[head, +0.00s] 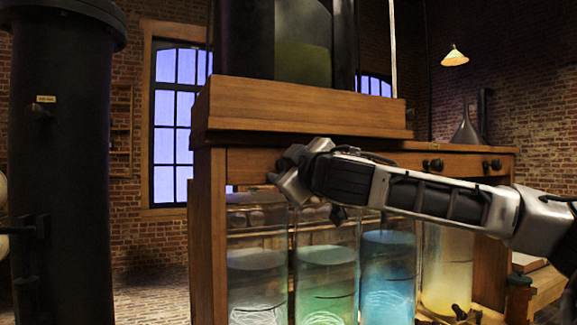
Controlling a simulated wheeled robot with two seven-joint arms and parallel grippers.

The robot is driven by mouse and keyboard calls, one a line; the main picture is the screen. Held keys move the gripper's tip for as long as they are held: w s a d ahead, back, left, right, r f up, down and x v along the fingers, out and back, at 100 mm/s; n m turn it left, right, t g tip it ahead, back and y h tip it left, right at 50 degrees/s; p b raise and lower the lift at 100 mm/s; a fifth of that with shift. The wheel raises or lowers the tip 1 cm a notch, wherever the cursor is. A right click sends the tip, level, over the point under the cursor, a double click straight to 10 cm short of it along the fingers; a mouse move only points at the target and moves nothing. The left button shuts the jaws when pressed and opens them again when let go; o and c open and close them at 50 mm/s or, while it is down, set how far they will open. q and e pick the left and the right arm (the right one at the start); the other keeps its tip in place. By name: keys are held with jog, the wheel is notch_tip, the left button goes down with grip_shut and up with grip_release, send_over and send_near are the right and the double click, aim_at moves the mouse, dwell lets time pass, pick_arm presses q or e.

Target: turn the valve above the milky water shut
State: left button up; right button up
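Several glass jars stand in a row under a wooden beam (470,163). The leftmost jar (257,280) holds pale greyish water; beside it are a green jar (325,275) and a blue jar (387,270). The rightmost jar (447,265) holds cloudy yellowish water. I cannot tell for sure which is the milky one. Dark valve knobs (433,165) show on the beam at right, above the yellowish jar and beyond it. My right gripper (284,180) is at the beam above the left two jars and covers whatever valves are there. Its finger gap is unclear. My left gripper is out of view.
A large dark tank (303,45) stands on the wooden box (300,108) above the beam. A tall black column (60,170) stands at left, with free floor (150,295) between it and the cabinet. A metal funnel (467,130) is behind at right.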

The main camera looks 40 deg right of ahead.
pick_arm(q)
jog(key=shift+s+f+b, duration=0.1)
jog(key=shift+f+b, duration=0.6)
jog(key=shift+b, duration=0.85)
pick_arm(e)
jog(key=v, duration=1.6)
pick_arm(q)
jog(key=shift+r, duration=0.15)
pick_arm(e)
jog(key=shift+d+f, duration=0.1)
